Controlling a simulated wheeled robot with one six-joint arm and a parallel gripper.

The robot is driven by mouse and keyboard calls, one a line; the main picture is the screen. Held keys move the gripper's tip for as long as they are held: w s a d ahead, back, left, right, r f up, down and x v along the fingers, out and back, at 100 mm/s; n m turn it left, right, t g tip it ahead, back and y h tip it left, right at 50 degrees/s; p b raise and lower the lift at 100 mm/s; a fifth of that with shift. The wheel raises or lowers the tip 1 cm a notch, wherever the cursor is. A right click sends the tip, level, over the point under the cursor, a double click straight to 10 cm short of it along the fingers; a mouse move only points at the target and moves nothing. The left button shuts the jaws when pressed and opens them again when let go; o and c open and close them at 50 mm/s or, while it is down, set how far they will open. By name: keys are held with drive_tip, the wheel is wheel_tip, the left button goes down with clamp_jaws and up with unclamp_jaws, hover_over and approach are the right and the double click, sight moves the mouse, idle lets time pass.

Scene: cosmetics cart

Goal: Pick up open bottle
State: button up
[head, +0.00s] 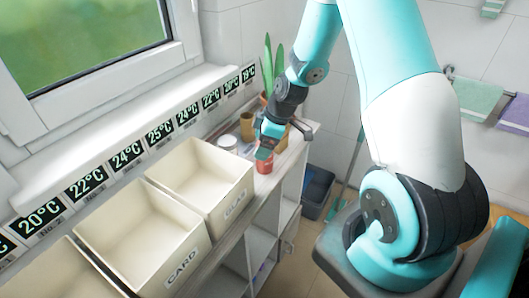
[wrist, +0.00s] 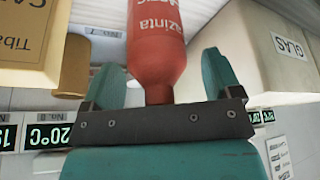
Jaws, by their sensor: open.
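A red bottle (wrist: 157,42) with white lettering is large in the wrist view; its narrow neck points toward my gripper's dark palm bar, which hides the neck's end. My gripper (wrist: 162,72) is open. Its two teal fingers stand to either side of the bottle, with a gap visible on both sides. In the head view my gripper (head: 266,146) is above the red bottle (head: 264,166), which stands on the cart top and is partly hidden by the gripper. Whether the bottle has a cap cannot be seen.
A cream bin (head: 235,200) labelled GLAS is left of the bottle, with a CARD bin (head: 165,285) nearer. A brown jar (head: 247,126) and a potted plant (head: 268,75) stand behind. A tan box (wrist: 25,40) is close by in the wrist view.

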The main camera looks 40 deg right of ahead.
drive_tip(key=shift+f, duration=0.25)
drive_tip(key=c, duration=1)
